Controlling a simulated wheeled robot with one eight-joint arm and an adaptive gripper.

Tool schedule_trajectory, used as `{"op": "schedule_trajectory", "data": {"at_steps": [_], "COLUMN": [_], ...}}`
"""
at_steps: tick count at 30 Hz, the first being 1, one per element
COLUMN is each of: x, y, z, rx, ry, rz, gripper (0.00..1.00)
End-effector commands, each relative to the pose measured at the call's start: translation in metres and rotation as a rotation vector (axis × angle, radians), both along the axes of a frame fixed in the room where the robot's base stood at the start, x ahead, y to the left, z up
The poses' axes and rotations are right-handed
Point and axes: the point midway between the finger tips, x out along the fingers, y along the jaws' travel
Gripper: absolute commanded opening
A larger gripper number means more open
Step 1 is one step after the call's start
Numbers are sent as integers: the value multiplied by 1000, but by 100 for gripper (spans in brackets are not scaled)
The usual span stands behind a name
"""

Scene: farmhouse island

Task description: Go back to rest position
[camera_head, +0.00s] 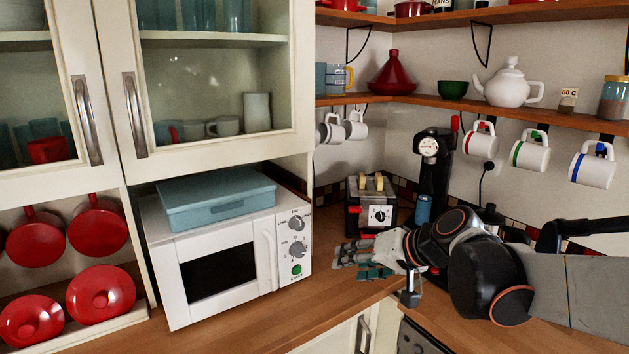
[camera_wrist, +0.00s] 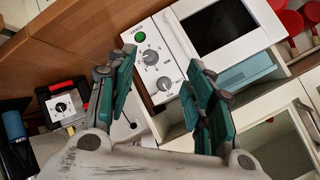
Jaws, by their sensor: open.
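My gripper (camera_head: 358,259) is in the head view, above the wooden counter, in front of the toaster and right of the white microwave (camera_head: 221,262). Its fingers point left, toward the microwave. In the wrist view my gripper (camera_wrist: 158,88) has its two teal-padded fingers spread apart with nothing between them. The microwave's knob panel (camera_wrist: 152,60) shows beyond and between the fingers. The gripper appears apart from the microwave, and its door is closed.
A blue-grey box (camera_head: 217,197) lies on the microwave. The toaster (camera_head: 371,205) and a black coffee machine (camera_head: 434,165) stand behind my gripper. Mugs (camera_head: 530,151) hang under the shelf (camera_head: 560,112). The counter (camera_head: 330,300) is bare in front of the microwave.

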Motion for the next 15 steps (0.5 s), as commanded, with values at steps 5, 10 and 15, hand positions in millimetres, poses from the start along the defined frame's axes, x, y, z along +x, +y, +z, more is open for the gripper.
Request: {"op": "schedule_trajectory", "data": {"at_steps": [5, 10, 15], "x": [-60, -113, -162], "y": [-19, -43, -69], "z": [-6, -17, -31], "rx": [-151, -294, -436], "ry": [30, 49, 56], "rz": [-31, -65, -103], "gripper": [48, 48, 48]}}
